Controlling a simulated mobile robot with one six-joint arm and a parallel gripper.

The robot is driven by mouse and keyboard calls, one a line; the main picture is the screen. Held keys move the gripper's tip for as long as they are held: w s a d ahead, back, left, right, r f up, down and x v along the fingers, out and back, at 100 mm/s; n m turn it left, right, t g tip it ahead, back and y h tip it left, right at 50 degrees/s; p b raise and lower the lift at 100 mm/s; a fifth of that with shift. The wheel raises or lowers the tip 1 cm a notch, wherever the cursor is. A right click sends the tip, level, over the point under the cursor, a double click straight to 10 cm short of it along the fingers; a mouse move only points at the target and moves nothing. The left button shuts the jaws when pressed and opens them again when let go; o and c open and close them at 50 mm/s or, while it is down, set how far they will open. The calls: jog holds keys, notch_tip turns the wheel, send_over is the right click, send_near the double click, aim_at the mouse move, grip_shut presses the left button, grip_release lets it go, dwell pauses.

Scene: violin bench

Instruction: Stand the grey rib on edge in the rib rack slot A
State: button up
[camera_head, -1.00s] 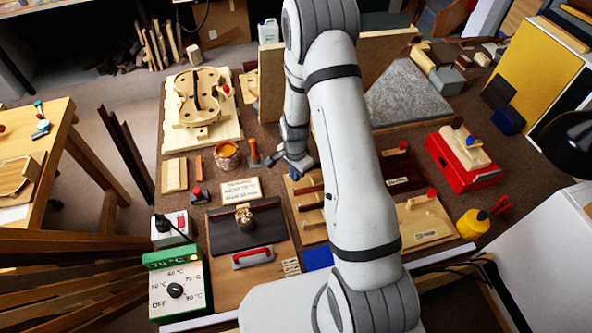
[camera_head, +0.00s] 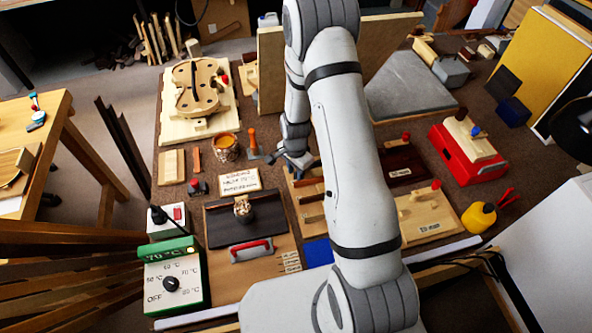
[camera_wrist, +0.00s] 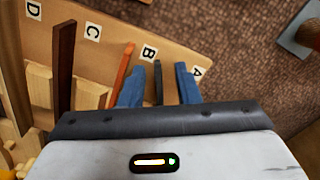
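The rib rack (camera_wrist: 182,50) is a pale wooden board with letter labels D, C, B and A; part of it shows in the head view (camera_head: 313,235). The grey rib (camera_wrist: 158,82) stands on edge in the wrist view, just left of label A, apparently in slot A. My gripper (camera_wrist: 161,86) has its blue fingers on either side of the rib, with a visible gap on each side. In the head view my gripper (camera_head: 296,160) is at the rack's far end; the grey rib cannot be made out there. The rib's lower edge is hidden.
An orange rib (camera_wrist: 122,70) stands left of label B and a dark brown rib (camera_wrist: 65,62) left of label C. A sign card (camera_head: 239,182), a pot (camera_head: 226,146) and an orange-handled tool (camera_head: 253,142) are left of the rack. A wooden panel (camera_head: 271,70) stands behind.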

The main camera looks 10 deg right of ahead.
jog(key=shift+r+b, duration=0.6)
jog(key=shift+r, duration=3.3)
